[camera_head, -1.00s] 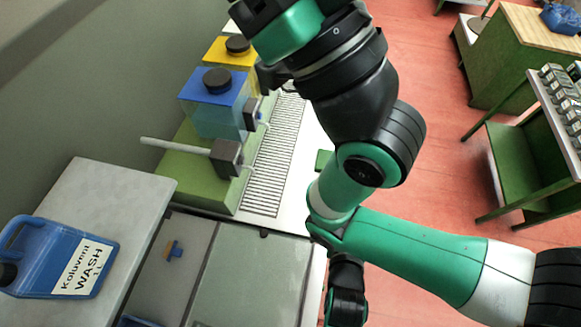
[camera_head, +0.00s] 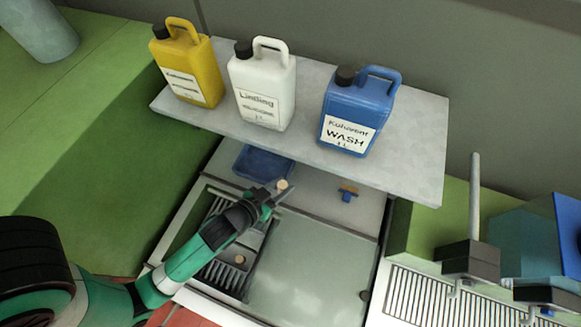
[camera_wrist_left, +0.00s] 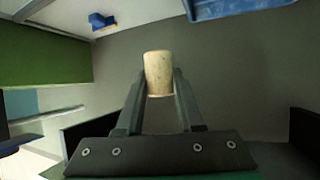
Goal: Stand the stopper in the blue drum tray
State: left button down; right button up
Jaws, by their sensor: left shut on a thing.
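My left gripper (camera_head: 278,190) is shut on a pale cork stopper (camera_head: 282,184). In the left wrist view, the stopper (camera_wrist_left: 158,72) sits upright between the fingertips, its upper part standing clear of them. The blue drum tray (camera_head: 244,176) lies just left of and behind the gripper in the head view, under the shelf's front edge. A part of the tray also shows at the top right of the left wrist view (camera_wrist_left: 240,12). The stopper appears held apart from the tray. My right gripper is out of view.
Another cork (camera_head: 240,259) lies in the slatted area below the gripper. A shelf (camera_head: 415,180) with yellow (camera_head: 190,65), white (camera_head: 262,85) and blue (camera_head: 357,112) jugs overhangs behind.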

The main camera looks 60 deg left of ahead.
pick_arm(q)
jog(key=s+a+f+n+g+y+b, duration=0.1)
jog(key=s+a+n+g+y, duration=0.3)
jog(key=s+a, duration=0.65)
jog(key=n+t+b, duration=0.1)
jog(key=b, duration=0.3)
send_over(266, 168)
jog(key=s, duration=0.1)
jog(key=shift+y, duration=0.3)
notch_tip(266, 168, down, 9)
jog(key=shift+d+f, duration=0.1)
jog(key=shift+w+f, duration=0.15)
jog(key=shift+w, duration=0.1)
jog(key=shift+w+f+b, duration=0.15)
jog(key=shift+f+b, duration=0.05)
jog(key=shift+b, duration=0.15)
jog(key=f+b, duration=0.1)
jog(key=f, duration=0.2)
jog(key=shift+a+f, duration=0.2)
jog(key=shift+w+r, duration=0.1)
